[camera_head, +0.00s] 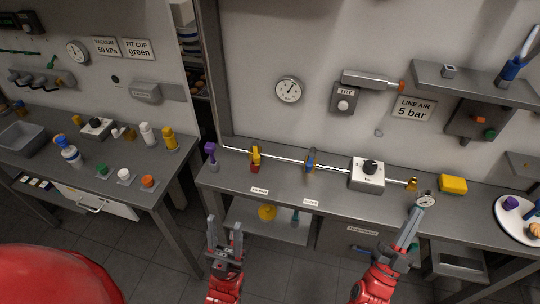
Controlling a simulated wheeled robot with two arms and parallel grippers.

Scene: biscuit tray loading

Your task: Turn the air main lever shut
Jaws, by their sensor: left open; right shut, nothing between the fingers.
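A pale pipe (285,162) runs along the back of the right bench (335,196). A valve with a yellow lever (255,153) and a red part under it sits on its left stretch. A valve with a blue handle (311,159) sits further right. Small label plates (260,190) lie in front of both; their print is too small to read surely, so I cannot tell which is the air main. My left gripper (225,222) is open and empty, in front of the bench, below the yellow lever. My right gripper (413,218) is shut and empty, just below the round gauge (427,200).
A regulator box with a black knob (370,167) stands right of the blue valve. A purple-topped object (211,149) stands at the bench's left end. A yellow block (453,184) and a white plate (509,222) are at right. A second bench (160,185) stands left across a gap.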

